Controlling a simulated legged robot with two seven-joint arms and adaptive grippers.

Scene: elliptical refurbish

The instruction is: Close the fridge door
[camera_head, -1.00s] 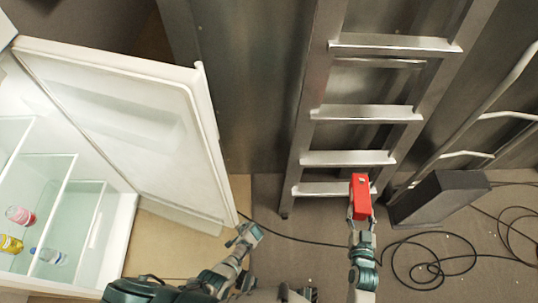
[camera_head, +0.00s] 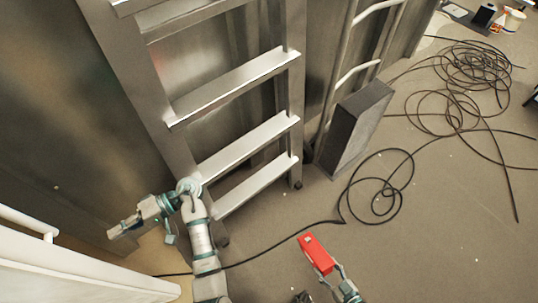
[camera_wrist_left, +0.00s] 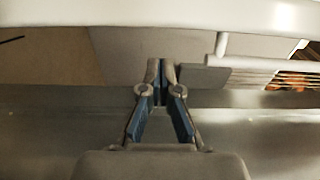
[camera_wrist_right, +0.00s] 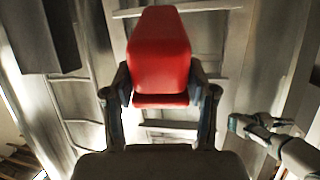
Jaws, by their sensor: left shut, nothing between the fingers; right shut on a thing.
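The white fridge door (camera_head: 75,270) fills the lower left corner of the head view, with a white bar along its edge. Its hinge side and the fridge inside are out of view. My left gripper (camera_head: 118,231) is shut and empty, above and beyond the door's edge on its far side. In the left wrist view the left gripper (camera_wrist_left: 160,68) points at a pale curved band, apparently the door (camera_wrist_left: 150,14), with a visible gap. My right gripper (camera_head: 328,270) is shut on a red block (camera_head: 316,252), which also shows in the right wrist view (camera_wrist_right: 160,55).
A metal ladder (camera_head: 235,88) leans on the metal wall just beyond my left arm. A dark box (camera_head: 355,125) stands beside a hand-truck-like frame.

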